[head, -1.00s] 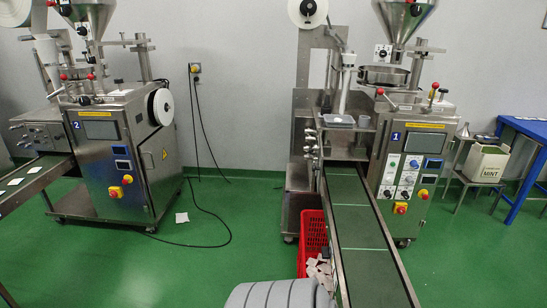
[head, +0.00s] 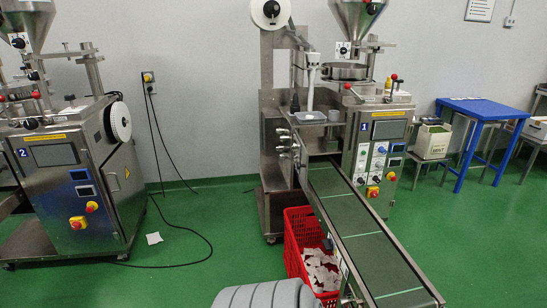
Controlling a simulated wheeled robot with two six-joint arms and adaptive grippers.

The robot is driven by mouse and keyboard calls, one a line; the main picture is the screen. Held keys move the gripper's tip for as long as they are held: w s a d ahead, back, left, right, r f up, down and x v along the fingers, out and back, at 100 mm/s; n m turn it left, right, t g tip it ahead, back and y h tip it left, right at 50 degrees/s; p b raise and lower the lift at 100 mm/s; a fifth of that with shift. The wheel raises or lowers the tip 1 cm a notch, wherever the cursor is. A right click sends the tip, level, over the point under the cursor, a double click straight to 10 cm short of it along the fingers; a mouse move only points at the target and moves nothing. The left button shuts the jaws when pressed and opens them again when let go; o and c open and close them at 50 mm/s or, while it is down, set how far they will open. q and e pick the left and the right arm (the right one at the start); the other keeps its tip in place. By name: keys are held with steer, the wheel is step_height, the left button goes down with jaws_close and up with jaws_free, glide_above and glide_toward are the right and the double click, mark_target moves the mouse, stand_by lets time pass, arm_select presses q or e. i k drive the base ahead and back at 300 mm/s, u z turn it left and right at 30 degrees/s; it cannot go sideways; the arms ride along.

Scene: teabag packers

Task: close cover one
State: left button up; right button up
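The teabag packer marked 1 (head: 377,150) stands right of centre in the head view, with a steel hopper (head: 354,18) on top. Its film roll (head: 270,12) is mounted on the frame at its left. The packing area (head: 322,132) above the conveyor looks open to the front, with a small grey tray (head: 310,116) on its shelf. I cannot make out a cover for certain at this size. Neither of my grippers is in view.
The conveyor (head: 362,238) slopes toward me beside a red crate (head: 305,250) holding paper scraps. The packer marked 2 (head: 65,180) stands left. A blue table (head: 485,108) and a MINT box (head: 432,142) are right.

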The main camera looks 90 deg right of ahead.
mark_target(300, 159)
steer(key=z, duration=3.05)
steer(key=i, duration=1)
steer(key=k, duration=0.5)
steer(key=u, duration=1.3)
steer(key=i, duration=0.95)
steer(key=z, duration=2.6)
